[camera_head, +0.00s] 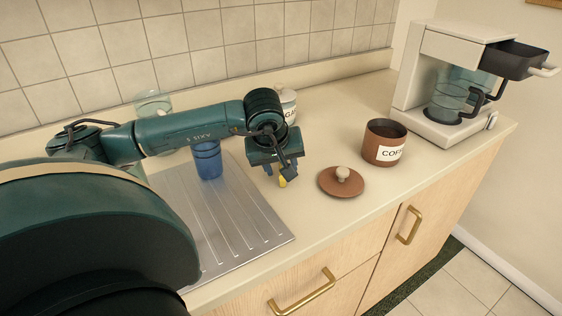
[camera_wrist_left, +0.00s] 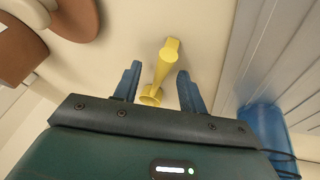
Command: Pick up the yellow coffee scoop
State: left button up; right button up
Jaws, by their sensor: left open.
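The yellow coffee scoop (camera_wrist_left: 161,70) lies on the countertop and shows between the two fingers of my left gripper (camera_wrist_left: 158,85) in the left wrist view. A gap shows on each side of the scoop, and I see no finger touching it. In the head view only a small yellow part of the scoop (camera_head: 282,182) shows below my left gripper (camera_head: 281,178); the rest is hidden behind the gripper. My left gripper is open and points down over the scoop. My right gripper is in neither view.
A brown coffee canister (camera_head: 384,143) and its brown lid (camera_head: 341,182) are right of the gripper. A blue cup (camera_head: 207,160) stands on the metal drainboard (camera_head: 245,232) to the left. A white canister (camera_head: 288,105) stands behind; a coffee maker (camera_head: 440,85) is far right.

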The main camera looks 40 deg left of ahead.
pick_arm(q)
jog(key=shift+c, duration=0.5)
grip_shut()
notch_tip(320, 180, up, 10)
dwell(0.5)
